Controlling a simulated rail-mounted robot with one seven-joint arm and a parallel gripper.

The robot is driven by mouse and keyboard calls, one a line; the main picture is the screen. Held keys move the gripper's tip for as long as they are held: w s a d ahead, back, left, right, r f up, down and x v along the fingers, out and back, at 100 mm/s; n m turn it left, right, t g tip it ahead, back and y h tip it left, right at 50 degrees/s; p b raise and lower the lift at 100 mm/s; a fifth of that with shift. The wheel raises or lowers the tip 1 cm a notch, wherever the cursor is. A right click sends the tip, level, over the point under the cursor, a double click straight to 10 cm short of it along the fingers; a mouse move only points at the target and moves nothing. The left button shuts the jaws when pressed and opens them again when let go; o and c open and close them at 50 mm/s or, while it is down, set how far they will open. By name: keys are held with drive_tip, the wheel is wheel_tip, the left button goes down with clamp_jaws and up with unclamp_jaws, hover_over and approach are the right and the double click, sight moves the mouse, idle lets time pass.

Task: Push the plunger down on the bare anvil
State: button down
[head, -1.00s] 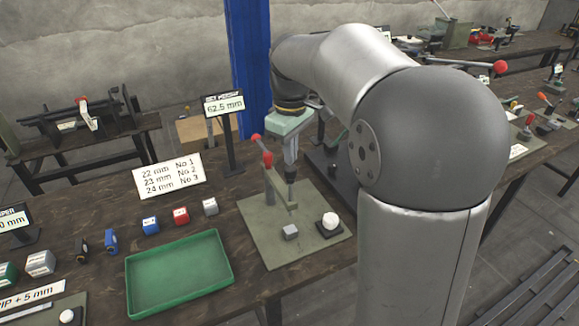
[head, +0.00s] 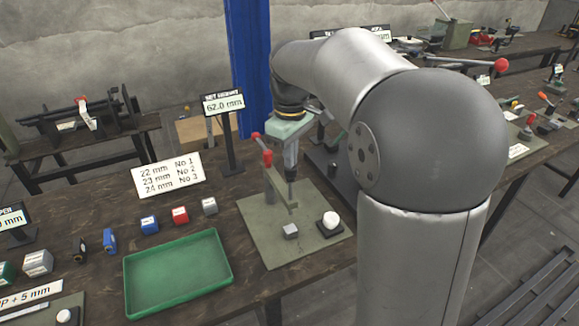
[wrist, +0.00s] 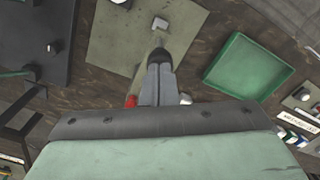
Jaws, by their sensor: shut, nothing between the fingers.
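The press stands on a grey-green base plate (head: 262,238), with a red-handled lever (head: 267,158) and a slanting bar. A small grey block (head: 291,231), which looks like the bare anvil, has nothing on top; it also shows in the wrist view (wrist: 160,23). My gripper (head: 291,174) is shut and empty, pointing down over the press. In the wrist view my closed fingers (wrist: 160,75) end at a dark round piece (wrist: 160,55), which looks like the plunger's top. Whether they touch is hard to tell. The plunger's lower end is mostly hidden.
A display (head: 223,103) reads 62.0 mm. A card (head: 167,175) lists 22, 23 and 24 mm. A white knob on a black base (head: 331,220) sits on the plate's right. A green tray (head: 178,290) and several small blocks lie to the left.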

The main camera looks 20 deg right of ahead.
idle(0.3)
wheel_tip(320, 180, up, 8)
drive_tip(key=p, duration=0.6)
drive_tip(key=shift+p, duration=0.4)
drive_tip(key=s+f+m, duration=0.4)
drive_tip(key=s+f, duration=0.1)
drive_tip(key=s, duration=0.7)
drive_tip(key=s+f+m+t, duration=0.1)
drive_tip(key=s+f+m, duration=0.3)
drive_tip(key=s, duration=0.8)
wheel_tip(320, 180, down, 2)
drive_tip(key=shift+f, duration=0.25)
drive_tip(key=c, duration=2.1)
unclamp_jaws()
drive_tip(key=shift+c, duration=0.2)
